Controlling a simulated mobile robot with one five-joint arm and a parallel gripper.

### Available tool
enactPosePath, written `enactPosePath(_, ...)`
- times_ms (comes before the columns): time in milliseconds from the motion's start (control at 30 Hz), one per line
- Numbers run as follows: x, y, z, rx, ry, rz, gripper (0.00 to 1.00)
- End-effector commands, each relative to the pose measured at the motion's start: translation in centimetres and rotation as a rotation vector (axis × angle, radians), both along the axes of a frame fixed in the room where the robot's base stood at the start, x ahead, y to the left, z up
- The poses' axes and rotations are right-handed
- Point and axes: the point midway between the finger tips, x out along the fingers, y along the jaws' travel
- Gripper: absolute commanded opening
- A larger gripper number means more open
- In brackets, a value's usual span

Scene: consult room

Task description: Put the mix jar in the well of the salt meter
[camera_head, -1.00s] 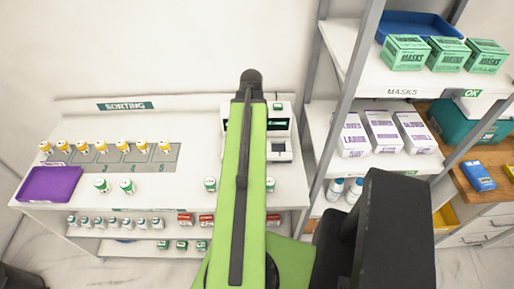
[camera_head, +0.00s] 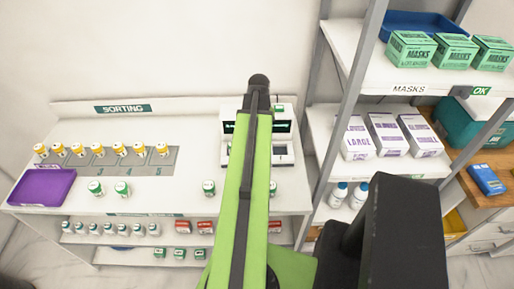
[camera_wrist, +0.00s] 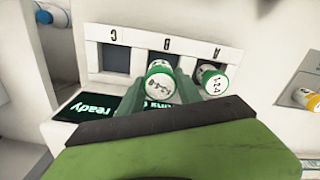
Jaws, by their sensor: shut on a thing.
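In the wrist view my gripper (camera_wrist: 160,92) is shut on a green-and-white jar (camera_wrist: 160,80). The held jar is in front of well B of a white device (camera_wrist: 232,122); I cannot tell whether it touches the well. A second green-and-white jar (camera_wrist: 212,78) is at well A, and well C (camera_wrist: 115,58) is empty. The lid print is too small to read surely. A dark screen (camera_wrist: 97,108) shows "ready" in green. In the head view the white device (camera_head: 283,155) stands on the table behind my arm, which hides my gripper.
The sorting table (camera_head: 60,207) holds a purple tray (camera_head: 42,187), a grey rack (camera_head: 163,168) with orange-capped jars, and loose green-lidded jars (camera_head: 122,189). A shelf post (camera_head: 350,85) rises close to the device's right. Mask boxes (camera_head: 410,48) and white boxes (camera_head: 388,135) fill the shelves.

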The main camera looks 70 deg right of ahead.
Motion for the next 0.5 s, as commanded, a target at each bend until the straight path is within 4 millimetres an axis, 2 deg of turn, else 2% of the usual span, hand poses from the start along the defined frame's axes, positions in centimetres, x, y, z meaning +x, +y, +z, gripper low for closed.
enactPosePath(100, 0.9, -0.1, -0.6, 0.0, 0.0, 0.0, 0.01)
enactPosePath(267, 1.0, 0.0, -1.0, 0.0, 0.0, -0.001, 0.01)
enactPosePath(500, 1.0, 0.0, -4.9, 0.0, 0.0, 0.0, 0.01)
